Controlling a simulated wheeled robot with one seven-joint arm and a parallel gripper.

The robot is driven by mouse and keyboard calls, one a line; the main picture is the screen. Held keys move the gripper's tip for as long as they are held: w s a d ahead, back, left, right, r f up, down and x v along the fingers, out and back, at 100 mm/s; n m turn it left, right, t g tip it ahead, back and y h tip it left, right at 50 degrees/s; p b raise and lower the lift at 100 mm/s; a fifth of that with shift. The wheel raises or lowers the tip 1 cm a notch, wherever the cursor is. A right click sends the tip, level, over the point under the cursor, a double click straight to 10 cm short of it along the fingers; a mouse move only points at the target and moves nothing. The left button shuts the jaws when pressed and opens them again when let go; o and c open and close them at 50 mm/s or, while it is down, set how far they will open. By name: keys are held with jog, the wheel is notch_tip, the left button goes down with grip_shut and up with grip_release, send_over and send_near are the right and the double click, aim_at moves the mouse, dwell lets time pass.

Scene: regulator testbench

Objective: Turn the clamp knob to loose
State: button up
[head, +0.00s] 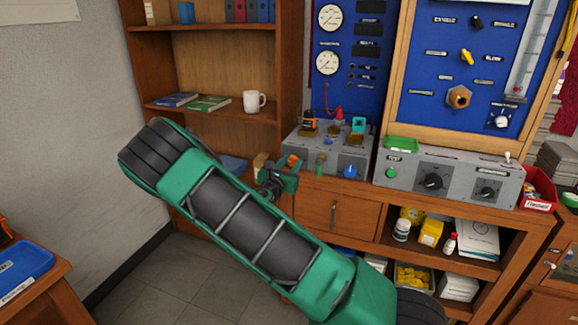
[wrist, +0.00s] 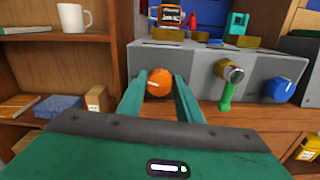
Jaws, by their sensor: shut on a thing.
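The clamp knob appears to be the round orange knob on the front of the grey bench unit (head: 308,149); no label on it is readable. In the wrist view the orange knob (wrist: 159,83) sits between the two green fingers of my gripper (wrist: 160,90). In the head view the orange knob (head: 293,161) shows just beside my gripper (head: 286,173), partly hidden by it. My gripper is shut on the orange knob. The knob's turn position cannot be read.
Right of the orange knob are a green-handled valve (wrist: 227,88) and a blue knob (wrist: 279,89), close to the fingers. A second grey unit (head: 440,180) with black dials stands farther right. A bookshelf with a white mug (head: 254,101) is behind my arm.

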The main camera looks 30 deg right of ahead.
jog(key=shift+a+f+n, duration=0.1)
jog(key=shift+f+n, duration=0.05)
jog(key=shift+n, duration=0.65)
jog(key=shift+f+n, duration=0.1)
jog(key=shift+n, duration=0.7)
jog(key=o, duration=1)
jog(key=shift+o, duration=0.2)
jog(key=shift+r, duration=0.1)
jog(key=v, duration=1)
jog(key=shift+a, duration=0.25)
jog(key=shift+s, duration=0.15)
